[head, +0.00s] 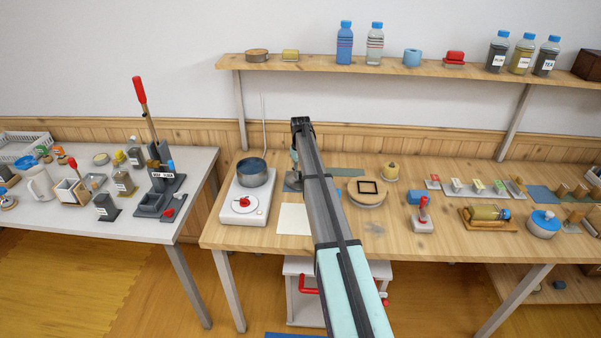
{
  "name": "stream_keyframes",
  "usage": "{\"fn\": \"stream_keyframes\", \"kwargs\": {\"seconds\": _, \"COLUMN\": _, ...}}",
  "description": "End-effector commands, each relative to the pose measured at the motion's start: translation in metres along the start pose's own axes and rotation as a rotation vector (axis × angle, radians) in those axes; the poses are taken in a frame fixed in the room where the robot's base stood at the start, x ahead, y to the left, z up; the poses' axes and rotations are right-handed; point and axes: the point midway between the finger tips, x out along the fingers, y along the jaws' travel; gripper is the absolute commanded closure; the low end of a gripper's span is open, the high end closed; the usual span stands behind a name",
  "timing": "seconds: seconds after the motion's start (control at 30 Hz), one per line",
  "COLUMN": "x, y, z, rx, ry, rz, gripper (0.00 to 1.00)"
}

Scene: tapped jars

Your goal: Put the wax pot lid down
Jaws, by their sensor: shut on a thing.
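The wax pot (252,174) is a small blue-grey pot without a lid on it, standing on the white hot plate (243,212) with a red knob. My arm reaches over the bench and bends down at its far end. My gripper (292,176) is to the right of the pot, mostly hidden behind my arm. It is shut on what looks like the wax pot lid, of which only a dark grey edge (290,186) shows. I cannot tell whether the lid touches the bench.
A pale sheet (293,219) lies in front of the gripper. A round wooden board (367,194) with a dark square frame lies to the right. A thin upright rod (264,125) rises behind the pot. A shelf (400,69) spans above.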

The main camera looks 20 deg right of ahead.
Motion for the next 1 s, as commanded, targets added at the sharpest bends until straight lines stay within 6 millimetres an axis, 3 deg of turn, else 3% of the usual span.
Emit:
{"fn": "stream_keyframes", "kwargs": {"seconds": 0.13, "x": 0.004, "y": 0.0, "z": 0.0, "rx": 0.0, "ry": 0.0, "rz": 0.0, "gripper": 1.0}}
{"fn": "stream_keyframes", "kwargs": {"seconds": 0.17, "x": 0.003, "y": 0.0, "z": 0.0, "rx": 0.0, "ry": 0.0, "rz": 0.0, "gripper": 0.64}}
{"fn": "stream_keyframes", "kwargs": {"seconds": 0.2, "x": 0.003, "y": 0.0, "z": 0.0, "rx": 0.0, "ry": 0.0, "rz": 0.0, "gripper": 0.49}}
{"fn": "stream_keyframes", "kwargs": {"seconds": 0.23, "x": 0.003, "y": 0.0, "z": 0.0, "rx": 0.0, "ry": 0.0, "rz": 0.0, "gripper": 0.45}}
{"fn": "stream_keyframes", "kwargs": {"seconds": 0.67, "x": -0.004, "y": 0.0, "z": 0.0, "rx": 0.0, "ry": 0.001, "rz": 0.0, "gripper": 0.45}}
{"fn": "stream_keyframes", "kwargs": {"seconds": 1.0, "x": -0.059, "y": 0.001, "z": -0.001, "rx": 0.0, "ry": 0.003, "rz": 0.001, "gripper": 0.45}}
